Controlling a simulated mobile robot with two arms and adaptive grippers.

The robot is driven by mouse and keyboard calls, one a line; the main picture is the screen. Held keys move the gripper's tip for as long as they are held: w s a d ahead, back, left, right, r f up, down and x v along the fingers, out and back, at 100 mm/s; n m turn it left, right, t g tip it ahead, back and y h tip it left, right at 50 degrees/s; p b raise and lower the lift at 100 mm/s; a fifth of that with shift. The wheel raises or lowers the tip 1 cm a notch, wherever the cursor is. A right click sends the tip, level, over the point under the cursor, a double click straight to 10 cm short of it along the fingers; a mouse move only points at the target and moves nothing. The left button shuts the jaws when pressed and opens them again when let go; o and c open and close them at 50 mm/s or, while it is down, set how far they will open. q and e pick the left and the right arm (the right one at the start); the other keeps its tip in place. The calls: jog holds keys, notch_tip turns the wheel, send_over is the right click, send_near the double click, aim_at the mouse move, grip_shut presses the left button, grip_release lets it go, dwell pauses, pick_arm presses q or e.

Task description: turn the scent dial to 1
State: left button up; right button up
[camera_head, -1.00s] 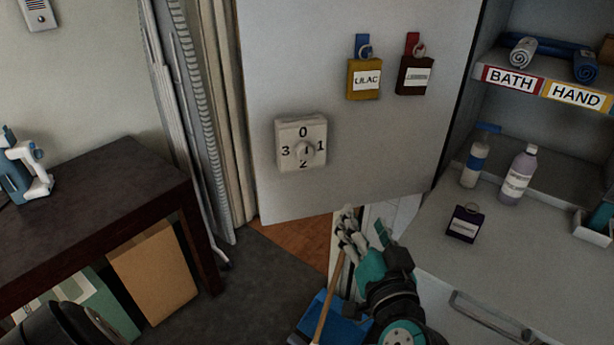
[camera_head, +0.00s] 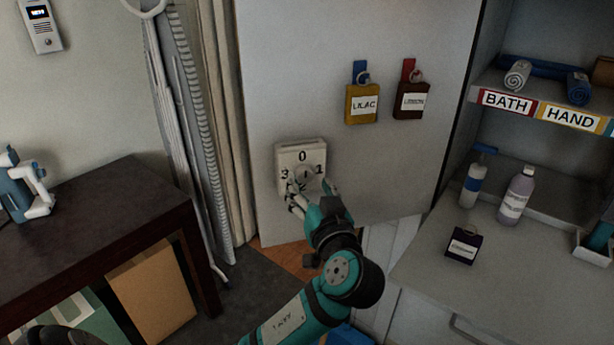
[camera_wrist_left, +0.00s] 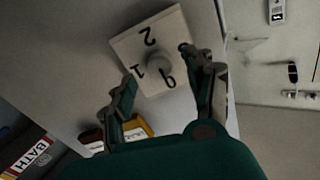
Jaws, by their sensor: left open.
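The scent dial (camera_head: 290,157) is a pale square plate with a round knob, mounted on the grey panel (camera_head: 270,90). My left gripper (camera_head: 308,190) is open in front of the lower part of the dial. The left wrist view shows its fingers (camera_wrist_left: 158,70) spread on either side of the knob; contact cannot be told. The knob's setting is unclear. My right gripper is not in view.
A yellow LILAC tag (camera_head: 362,104) and a dark red tag (camera_head: 411,102) hang on the panel above right. A dark table (camera_head: 90,215) stands at left. A shelf at right holds rolled towels, with bottles (camera_head: 516,195) below. The panel around the dial is mostly clear.

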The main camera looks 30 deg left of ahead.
aim_at(304, 175)
pick_arm(q)
jog(key=shift+x, duration=1.4)
jog(key=shift+c, duration=0.3)
jog(key=shift+c, duration=1)
grip_shut()
jog(key=shift+p, duration=0.3)
